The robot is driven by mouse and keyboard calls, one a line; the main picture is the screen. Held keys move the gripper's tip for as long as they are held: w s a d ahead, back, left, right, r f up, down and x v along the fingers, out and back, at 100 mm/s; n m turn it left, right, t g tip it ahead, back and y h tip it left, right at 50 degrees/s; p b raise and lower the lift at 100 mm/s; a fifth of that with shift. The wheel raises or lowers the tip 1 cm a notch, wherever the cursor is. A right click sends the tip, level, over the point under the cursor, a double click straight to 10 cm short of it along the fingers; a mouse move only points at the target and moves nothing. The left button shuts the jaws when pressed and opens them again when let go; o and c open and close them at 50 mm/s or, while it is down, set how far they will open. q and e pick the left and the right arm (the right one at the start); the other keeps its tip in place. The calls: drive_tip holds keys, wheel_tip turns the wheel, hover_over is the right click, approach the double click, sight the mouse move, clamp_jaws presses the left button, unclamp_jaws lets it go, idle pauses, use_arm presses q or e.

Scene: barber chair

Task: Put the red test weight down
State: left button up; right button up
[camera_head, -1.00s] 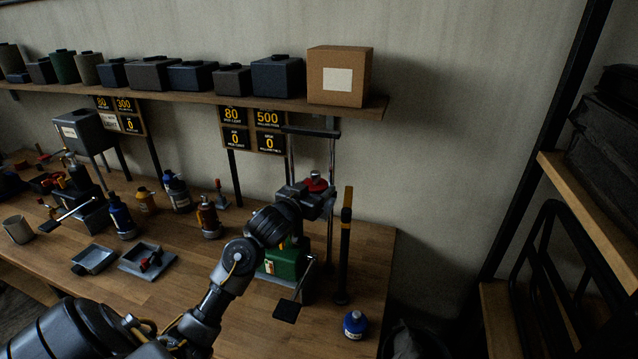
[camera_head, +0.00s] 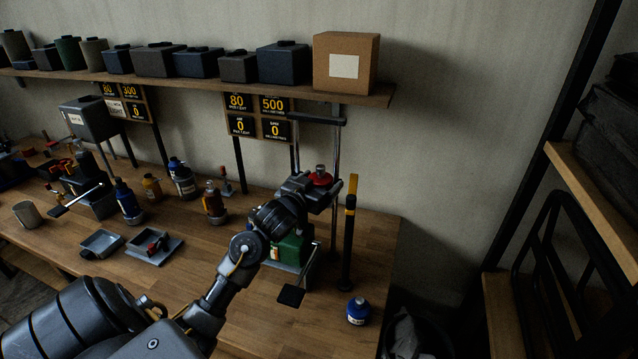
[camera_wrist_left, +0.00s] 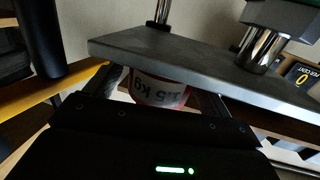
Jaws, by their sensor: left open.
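The red test weight (camera_head: 320,178) has a silver knob and sits at the upper part of the bench press on the right side of the table. My left gripper (camera_head: 314,184) is at the weight, its arm reaching up from the lower left. In the left wrist view the weight (camera_wrist_left: 160,91) shows a pale label reading "1.5 kg" and lies between the two open fingers. A grey plate (camera_wrist_left: 180,62) hides part of it there, and I cannot tell what bears the weight. The green press body (camera_head: 292,248) is partly behind my arm. My right gripper is not in view.
A shelf (camera_head: 200,84) with a cardboard box (camera_head: 346,64) hangs above the press. A black and yellow post (camera_head: 349,235) stands right of it, and a blue bottle (camera_head: 358,311) near the table's right edge. Trays and several bottles stand to the left.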

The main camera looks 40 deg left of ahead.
use_arm(q)
drive_tip(key=shift+s+f+b, duration=0.1)
drive_tip(key=shift+s+b, duration=0.2)
drive_tip(key=shift+s, duration=0.05)
drive_tip(key=s+d+b, duration=0.1)
drive_tip(key=s+b, duration=0.2)
drive_tip(key=s, duration=0.8)
drive_tip(key=shift+d+r, duration=0.3)
drive_tip(key=shift+r, duration=0.15)
drive_tip(key=shift+s, duration=0.1)
